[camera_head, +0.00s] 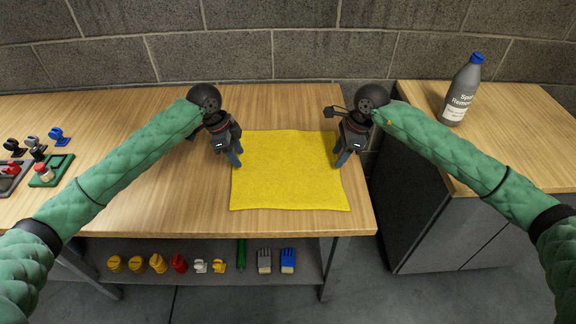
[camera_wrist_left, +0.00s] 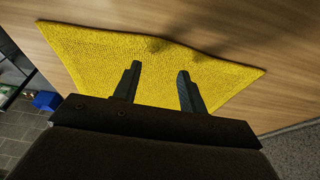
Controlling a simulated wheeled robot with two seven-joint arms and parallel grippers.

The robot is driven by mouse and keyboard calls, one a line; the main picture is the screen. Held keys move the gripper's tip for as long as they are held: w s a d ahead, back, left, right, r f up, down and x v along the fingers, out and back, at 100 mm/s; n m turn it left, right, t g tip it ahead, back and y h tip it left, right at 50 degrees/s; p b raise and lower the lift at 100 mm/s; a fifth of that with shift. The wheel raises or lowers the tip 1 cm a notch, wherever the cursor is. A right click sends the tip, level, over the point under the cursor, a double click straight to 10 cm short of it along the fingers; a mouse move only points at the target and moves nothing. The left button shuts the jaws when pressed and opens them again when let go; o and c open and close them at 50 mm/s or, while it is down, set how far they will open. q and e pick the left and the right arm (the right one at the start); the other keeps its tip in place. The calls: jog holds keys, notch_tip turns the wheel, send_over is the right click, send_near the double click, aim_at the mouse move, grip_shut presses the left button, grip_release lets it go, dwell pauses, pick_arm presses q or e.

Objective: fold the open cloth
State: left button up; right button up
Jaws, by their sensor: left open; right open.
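A yellow cloth (camera_head: 288,175) lies spread open on the wooden table near its right end. It looks flat apart from slight waviness along its edges. My left gripper (camera_head: 236,158) is at the cloth's left edge, toward the back, with its fingers pointing down. In the left wrist view, the cloth (camera_wrist_left: 100,55) lies beyond the open, empty fingers of my left gripper (camera_wrist_left: 157,80). My right gripper (camera_head: 341,160) is at the cloth's right edge, open. I cannot tell whether either gripper touches the cloth.
The wooden table (camera_head: 150,215) has bare room left of the cloth. Small stamps and trays (camera_head: 50,170) stand at its far left. A shelf below (camera_head: 200,280) holds several small items. A grey bottle (camera_head: 461,92) stands on the right cabinet (camera_head: 520,130), across a gap.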

pick_arm(q)
jog(key=shift+f, duration=1.05)
pick_arm(e)
jog(key=shift+f, duration=1.05)
pick_arm(q)
jog(key=shift+f, duration=0.2)
pick_arm(e)
jog(key=shift+f, duration=0.2)
pick_arm(q)
jog(key=shift+r, duration=0.1)
jog(key=shift+c, duration=0.6)
pick_arm(e)
jog(key=shift+r, duration=0.1)
jog(key=shift+c, duration=0.6)
pick_arm(q)
grip_shut()
pick_arm(e)
grip_shut()
